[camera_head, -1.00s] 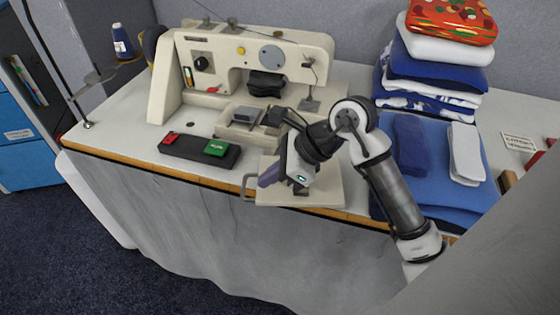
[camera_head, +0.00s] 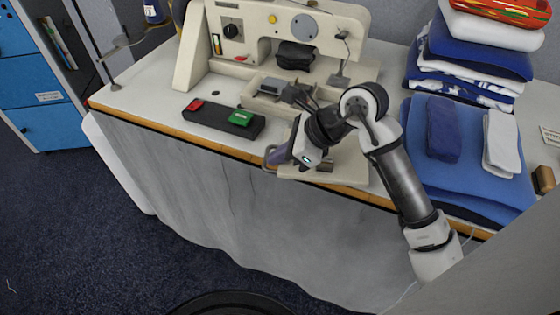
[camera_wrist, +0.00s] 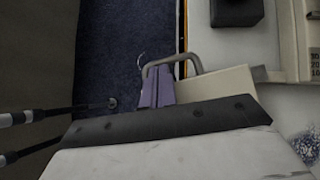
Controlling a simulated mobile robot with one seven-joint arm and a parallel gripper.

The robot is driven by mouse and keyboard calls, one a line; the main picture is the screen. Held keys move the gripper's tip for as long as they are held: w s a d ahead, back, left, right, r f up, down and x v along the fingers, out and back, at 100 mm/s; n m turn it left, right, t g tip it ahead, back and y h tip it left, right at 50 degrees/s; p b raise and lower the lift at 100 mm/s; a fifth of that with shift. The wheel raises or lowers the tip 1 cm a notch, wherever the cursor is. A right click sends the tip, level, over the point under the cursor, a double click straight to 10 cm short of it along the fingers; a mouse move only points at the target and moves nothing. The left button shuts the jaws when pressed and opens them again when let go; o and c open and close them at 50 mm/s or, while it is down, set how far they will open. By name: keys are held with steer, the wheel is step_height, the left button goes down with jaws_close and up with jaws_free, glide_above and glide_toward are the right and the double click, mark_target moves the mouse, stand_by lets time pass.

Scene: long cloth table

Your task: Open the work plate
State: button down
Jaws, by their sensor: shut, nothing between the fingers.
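The work plate (camera_head: 349,169) is a flat beige plate at the front of the sewing machine, by the table edge; part of it is hidden behind my arm. Its grey loop handle (camera_head: 268,155) stands at its left end. In the wrist view the handle (camera_wrist: 188,55) reaches from the plate (camera_wrist: 215,90) to my fingertips. My gripper (camera_head: 276,157), with purple fingers, is shut and empty at the handle. The fingers (camera_wrist: 157,76) overlap the loop's end in the wrist view; I cannot tell whether they touch it or sit inside it.
The beige sewing machine (camera_head: 262,22) stands behind the plate. A black switch box (camera_head: 213,115) with red and green buttons lies left of it. Folded blue cloths (camera_head: 460,175) and a cloth stack (camera_head: 478,65) are on the right. Open floor (camera_head: 90,230) lies in front.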

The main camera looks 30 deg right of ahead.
mark_target(265, 160)
steer(key=w+a+m+b, duration=0.1)
steer(key=a+b, duration=0.1)
steer(key=b, duration=0.6)
steer(key=shift+w+f+t, duration=0.15)
steer(key=shift+w+t, duration=0.15)
steer(key=shift+w, duration=0.1)
steer(key=shift+w+a, duration=0.1)
steer(key=shift+a, duration=0.05)
steer(key=shift+r, duration=0.3)
